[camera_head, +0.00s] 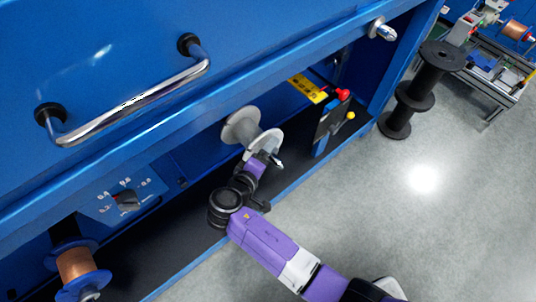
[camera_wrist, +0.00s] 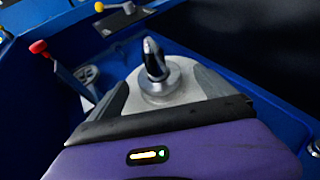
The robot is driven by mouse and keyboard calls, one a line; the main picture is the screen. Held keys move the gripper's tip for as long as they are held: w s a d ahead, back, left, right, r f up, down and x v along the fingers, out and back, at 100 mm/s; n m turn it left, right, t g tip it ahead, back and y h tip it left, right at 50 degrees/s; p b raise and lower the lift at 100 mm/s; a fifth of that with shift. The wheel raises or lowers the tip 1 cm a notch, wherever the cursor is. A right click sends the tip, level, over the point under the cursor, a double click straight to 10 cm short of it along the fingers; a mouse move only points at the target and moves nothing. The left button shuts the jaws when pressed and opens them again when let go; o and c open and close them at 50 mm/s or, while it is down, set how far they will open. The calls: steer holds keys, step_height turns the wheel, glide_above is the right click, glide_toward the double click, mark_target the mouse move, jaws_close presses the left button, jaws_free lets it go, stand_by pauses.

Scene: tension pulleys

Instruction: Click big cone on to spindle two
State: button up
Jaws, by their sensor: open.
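A pale grey cone-like piece (camera_head: 264,142) sits inside the blue machine, in front of a larger grey flange (camera_head: 240,125); they look to be on one spindle. My gripper (camera_head: 262,160) is right at this piece, partly covering it. In the wrist view, a dark and silver spindle tip (camera_wrist: 154,58) pokes up through a round metal collar (camera_wrist: 160,80). The light grey cone surface (camera_wrist: 185,90) spreads around the collar. My gripper (camera_wrist: 165,88) is open, its dark fingers on either side of the cone. I cannot tell whether they touch it, or which spindle is number two.
Right of the cone stand a red-knobbed lever (camera_head: 343,95) and a yellow plate (camera_head: 308,88). A copper spool (camera_head: 76,265) hangs lower left, near a dial (camera_head: 127,200). Another spindle end (camera_head: 382,30) is upper right. Black reels (camera_head: 415,90) stand on open floor.

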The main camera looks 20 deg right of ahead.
steer(key=s+a+r+p, duration=0.2)
steer(key=a+r, duration=0.1)
steer(key=a, duration=0.3)
steer(key=shift+a+r, duration=0.2)
steer(key=shift+r, duration=0.2)
stand_by(1.0)
